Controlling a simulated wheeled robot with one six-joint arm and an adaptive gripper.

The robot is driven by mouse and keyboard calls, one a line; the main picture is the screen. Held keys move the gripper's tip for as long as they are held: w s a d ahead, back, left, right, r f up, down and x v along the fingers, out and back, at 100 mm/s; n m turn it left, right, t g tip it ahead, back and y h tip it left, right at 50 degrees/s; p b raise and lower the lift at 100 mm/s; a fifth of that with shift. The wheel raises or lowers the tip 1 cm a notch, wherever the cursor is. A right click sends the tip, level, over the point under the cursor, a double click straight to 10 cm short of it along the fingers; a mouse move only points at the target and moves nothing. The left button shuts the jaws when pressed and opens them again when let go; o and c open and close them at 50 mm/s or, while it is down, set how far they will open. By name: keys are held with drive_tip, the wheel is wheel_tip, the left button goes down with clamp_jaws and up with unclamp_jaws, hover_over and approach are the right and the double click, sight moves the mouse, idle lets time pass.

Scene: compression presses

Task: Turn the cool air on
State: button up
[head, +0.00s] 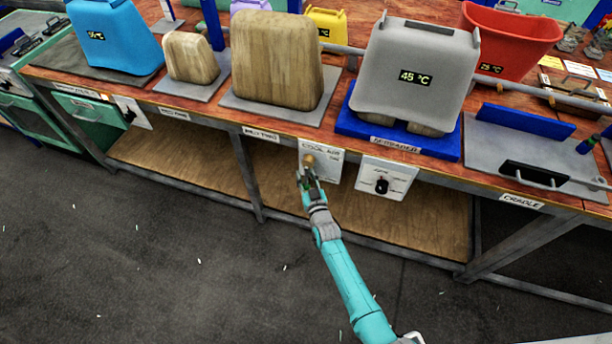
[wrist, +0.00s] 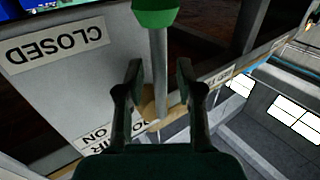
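The cool air panel (head: 335,166) is a white plate on the bench front, below the grey 45 °C mould. Its brass valve body (head: 309,159) shows just above my gripper (head: 307,176). In the wrist view, a metal lever (wrist: 159,45) with a green end knob (wrist: 155,14) runs from the brass pivot (wrist: 149,108). My gripper (wrist: 159,72) is open, with one finger on each side of the lever and visible gaps to it. An inverted "CLOSED" label (wrist: 57,46) lies to the left of the lever, and a partly hidden "...AIR ON" label (wrist: 97,138) lies below.
A second panel with a black knob (head: 381,185) is just right of the cool air panel. The blue loader base (head: 365,129) carries the grey mould (head: 425,50) above. A bench leg (head: 250,178) stands to the left.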

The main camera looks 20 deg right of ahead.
clamp_jaws()
